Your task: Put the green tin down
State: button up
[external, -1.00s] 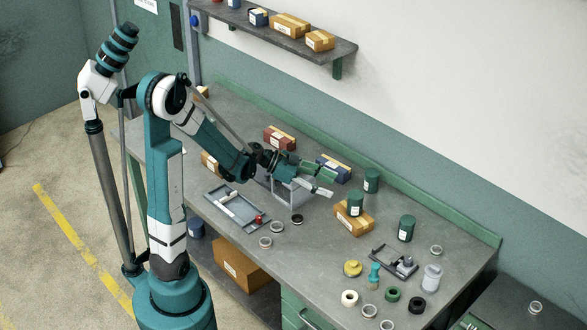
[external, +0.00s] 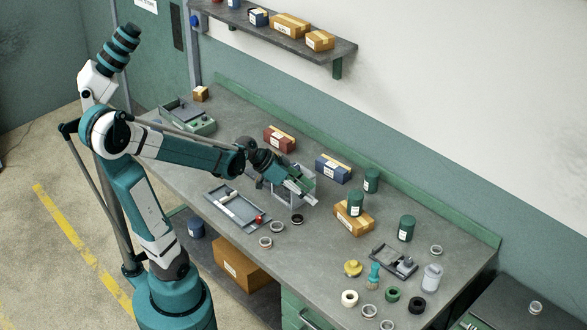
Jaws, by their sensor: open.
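Three dark green tins are in the external view. One tin (external: 356,204) stands upright at the cardboard box (external: 353,223), seemingly on top of it. Another tin (external: 372,181) stands behind the box, and a third tin (external: 406,228) stands upright on the bench to its right. My gripper (external: 307,196) is open and empty, left of the tins and apart from them. It is above a small grey stand (external: 287,198), which it partly hides.
The grey bench (external: 330,262) is clear in its front middle. A grey tray (external: 237,209) lies at left; red (external: 279,138) and blue (external: 333,168) boxes stand behind my gripper. A black fixture (external: 394,261), yellow knob (external: 352,268), brush (external: 374,275) and several rings crowd the right.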

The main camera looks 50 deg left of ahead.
jog(key=s+a+r+n+y, duration=0.1)
jog(key=s+a+n+y, duration=0.2)
jog(key=s, duration=0.4)
jog(key=s+a+r+n+y, duration=0.2)
jog(key=s+a, duration=0.3)
jog(key=s, duration=0.3)
jog(key=shift+a+n+y, duration=0.2)
jog(key=shift+n+y, duration=0.3)
jog(key=shift+y, duration=0.2)
jog(key=shift+s, duration=0.1)
dwell(5.7)
